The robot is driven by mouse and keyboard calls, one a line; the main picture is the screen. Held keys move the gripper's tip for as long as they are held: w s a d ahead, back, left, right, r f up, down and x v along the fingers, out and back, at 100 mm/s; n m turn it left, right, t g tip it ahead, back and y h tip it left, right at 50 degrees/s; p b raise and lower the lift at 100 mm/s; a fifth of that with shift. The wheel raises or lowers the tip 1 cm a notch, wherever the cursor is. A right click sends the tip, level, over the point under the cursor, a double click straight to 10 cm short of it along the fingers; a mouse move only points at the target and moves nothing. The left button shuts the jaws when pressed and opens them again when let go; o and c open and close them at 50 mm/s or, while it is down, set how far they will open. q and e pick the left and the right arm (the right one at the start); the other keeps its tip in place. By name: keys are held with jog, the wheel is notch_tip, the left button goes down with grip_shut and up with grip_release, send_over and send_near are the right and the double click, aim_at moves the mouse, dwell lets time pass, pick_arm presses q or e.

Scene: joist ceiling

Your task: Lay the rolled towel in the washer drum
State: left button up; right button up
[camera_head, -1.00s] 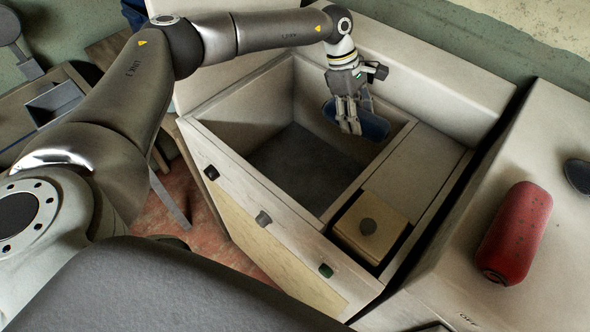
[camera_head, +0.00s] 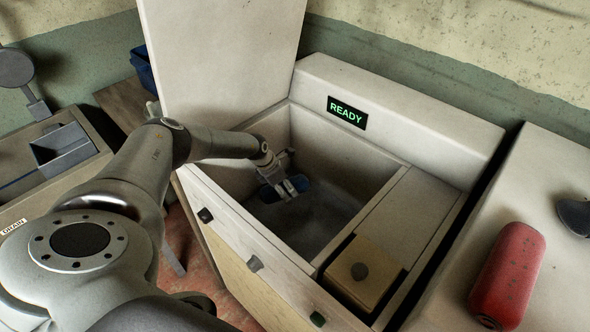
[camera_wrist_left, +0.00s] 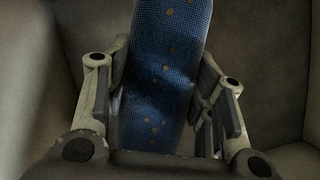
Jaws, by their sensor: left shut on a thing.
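The washer drum is an open square tub (camera_head: 340,165) with a grey floor, seen from above in the head view. My left gripper (camera_head: 288,190) is inside the tub, low and towards its left side. It is shut on the blue rolled towel (camera_head: 268,194). In the left wrist view the towel (camera_wrist_left: 165,75) is dark blue with small tan dots, and lies between the fingers (camera_wrist_left: 160,110). Whether the towel touches the tub floor cannot be told. My right gripper is not in view.
The lid (camera_head: 215,60) stands open at the back left. A display (camera_head: 347,112) reads READY. A yellowish box with a knob (camera_head: 362,275) sits in the front right compartment. A red roll (camera_head: 509,275) lies on the counter to the right. The rest of the tub is clear.

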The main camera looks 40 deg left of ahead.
pick_arm(q)
notch_tip(320, 180, down, 3)
jog(key=shift+w+f+b, duration=0.1)
jog(key=shift+b, duration=0.3)
jog(key=shift+f, duration=0.35)
notch_tip(320, 180, down, 4)
jog(key=shift+r+b, duration=0.1)
jog(key=shift+b, duration=0.95)
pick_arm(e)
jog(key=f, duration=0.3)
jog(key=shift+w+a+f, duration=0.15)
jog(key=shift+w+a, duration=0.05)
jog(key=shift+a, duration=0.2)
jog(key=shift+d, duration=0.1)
pick_arm(q)
jog(key=o, duration=1.1)
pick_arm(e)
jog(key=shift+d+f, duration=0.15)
